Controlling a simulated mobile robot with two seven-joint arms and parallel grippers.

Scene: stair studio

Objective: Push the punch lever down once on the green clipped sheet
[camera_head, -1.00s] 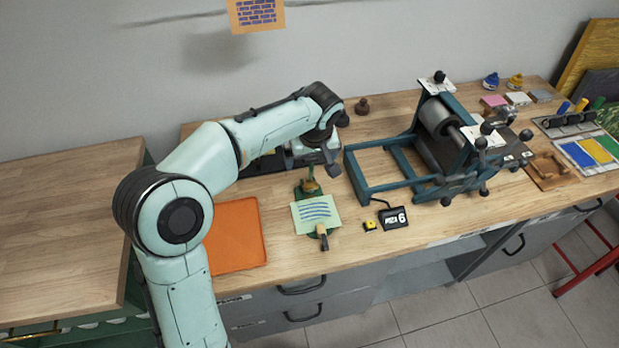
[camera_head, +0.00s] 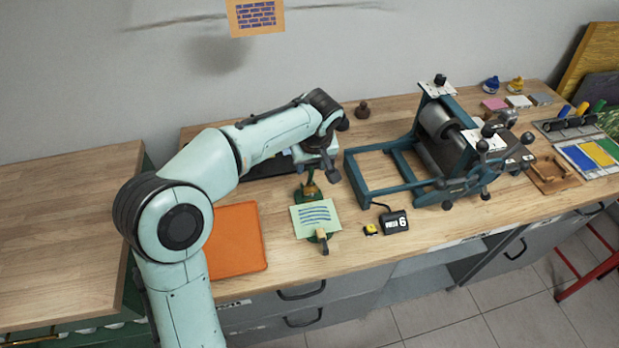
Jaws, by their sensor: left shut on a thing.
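The pale green sheet (camera_head: 317,214) with blue lines lies on the workbench over the front of a small green-based punch. A clip with a wooden handle (camera_head: 321,235) grips its front edge. The punch's brass part (camera_head: 311,190) stands just behind the sheet. My left gripper (camera_head: 318,171) is above and behind the sheet, at the top of the punch. It is shut on the punch lever, whose grip is mostly hidden by the gripper and wrist. My right gripper is not in view.
An orange mat (camera_head: 236,238) lies left of the sheet. A small yellow item (camera_head: 370,229) and a black counter-like sign (camera_head: 394,222) sit to its right. A blue-framed roller press (camera_head: 395,170) stands further right. The bench's front edge is close below the clip.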

